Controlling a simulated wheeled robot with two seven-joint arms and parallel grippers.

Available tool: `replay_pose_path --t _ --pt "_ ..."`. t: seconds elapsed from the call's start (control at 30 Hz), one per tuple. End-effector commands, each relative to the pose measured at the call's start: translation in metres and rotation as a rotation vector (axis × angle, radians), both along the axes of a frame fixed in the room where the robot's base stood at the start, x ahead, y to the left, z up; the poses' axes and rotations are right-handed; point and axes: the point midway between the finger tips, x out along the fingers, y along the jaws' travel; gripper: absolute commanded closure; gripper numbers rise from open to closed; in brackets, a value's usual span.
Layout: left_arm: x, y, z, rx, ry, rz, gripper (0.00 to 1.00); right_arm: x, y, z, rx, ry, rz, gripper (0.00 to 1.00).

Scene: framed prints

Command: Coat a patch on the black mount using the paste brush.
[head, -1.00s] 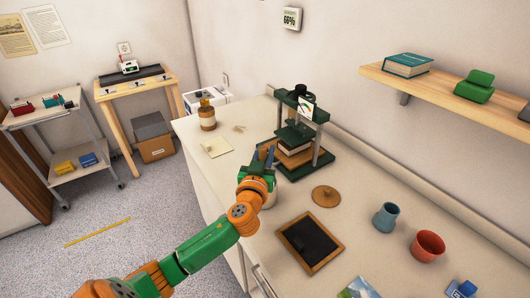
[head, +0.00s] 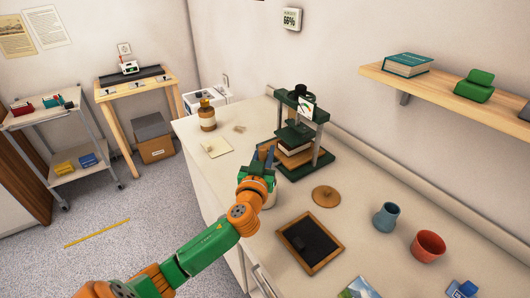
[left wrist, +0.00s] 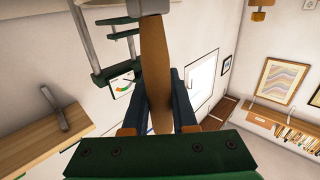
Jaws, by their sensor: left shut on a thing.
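The black mount (head: 318,238) lies flat in a wooden frame on the counter, right of my left arm. My left gripper (head: 268,158) is over the counter in front of the green press. In the left wrist view it is shut on the paste brush (left wrist: 155,65), whose brown handle runs between the fingers to a grey ferrule at the top edge. The bristles are out of view there, and my gripper hides the brush in the head view. A pale round pot (head: 270,199) sits just under the gripper, partly hidden. My right gripper is not in view.
A green press (head: 301,120) with a book stands behind the gripper. A round wooden lid (head: 326,196), a blue cup (head: 386,217) and a terracotta pot (head: 428,246) stand to the right. A bottle (head: 207,117) stands at the far left. A shelf (head: 440,88) overhangs the right.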

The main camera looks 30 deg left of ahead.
Motion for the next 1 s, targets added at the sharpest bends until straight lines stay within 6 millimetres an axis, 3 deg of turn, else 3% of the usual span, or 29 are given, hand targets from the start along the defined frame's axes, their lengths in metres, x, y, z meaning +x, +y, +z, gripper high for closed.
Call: replay_pose_path --t 0.17,0.7,1.0 --pt "0.000 0.000 0.002 -0.003 0.006 0.000 1.00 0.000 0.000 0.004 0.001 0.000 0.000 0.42" --pt "0.000 0.000 0.066 -0.002 0.001 0.000 1.00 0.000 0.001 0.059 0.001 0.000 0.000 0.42" --pt "0.000 0.000 0.069 0.000 0.002 0.000 1.00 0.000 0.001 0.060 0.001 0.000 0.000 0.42"
